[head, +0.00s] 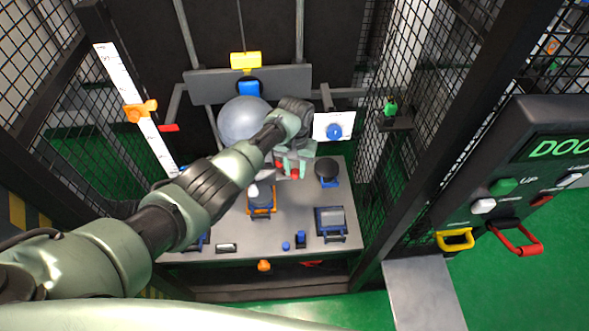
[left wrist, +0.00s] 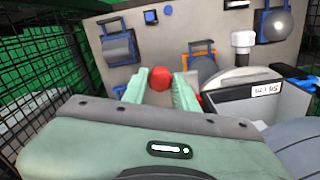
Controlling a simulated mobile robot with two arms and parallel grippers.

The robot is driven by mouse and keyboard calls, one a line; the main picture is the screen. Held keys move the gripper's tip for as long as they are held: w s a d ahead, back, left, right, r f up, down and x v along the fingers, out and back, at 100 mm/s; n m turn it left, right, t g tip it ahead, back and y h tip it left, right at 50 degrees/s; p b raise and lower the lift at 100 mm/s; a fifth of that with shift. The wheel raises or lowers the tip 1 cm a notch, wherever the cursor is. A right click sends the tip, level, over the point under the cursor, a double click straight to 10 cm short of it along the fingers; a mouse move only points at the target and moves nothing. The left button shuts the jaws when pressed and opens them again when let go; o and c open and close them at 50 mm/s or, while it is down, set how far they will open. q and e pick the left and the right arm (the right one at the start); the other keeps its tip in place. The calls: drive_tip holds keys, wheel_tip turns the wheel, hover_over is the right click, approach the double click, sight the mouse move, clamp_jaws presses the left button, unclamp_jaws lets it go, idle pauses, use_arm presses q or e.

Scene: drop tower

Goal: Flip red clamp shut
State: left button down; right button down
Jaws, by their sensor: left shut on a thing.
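The red clamp shows as small red parts (head: 295,173) at the back middle of the grey table, mostly hidden by my left gripper. In the left wrist view its round red end (left wrist: 160,78) sits between the fingers, and another bit of red shows beside the right finger. My left gripper (head: 291,166) reaches down over it from the left; in the left wrist view its two pale green fingers (left wrist: 160,92) are shut on the red clamp. How far the clamp is tilted cannot be told. My right gripper is not in view.
The grey table (head: 285,215) bears an orange-framed clamp (head: 262,200), blue-framed clamps (head: 331,222) and a black round pad (head: 327,170). A large grey ball (head: 244,119) is behind my gripper. Mesh walls stand on both sides; a control panel (head: 530,190) is at right.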

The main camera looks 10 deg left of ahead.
sight(295, 172)
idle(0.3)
use_arm(q)
drive_tip(key=c, duration=1.1)
unclamp_jaws()
drive_tip(key=shift+r, duration=0.1)
drive_tip(key=shift+a+r, duration=0.1)
drive_tip(key=shift+r, duration=3.75)
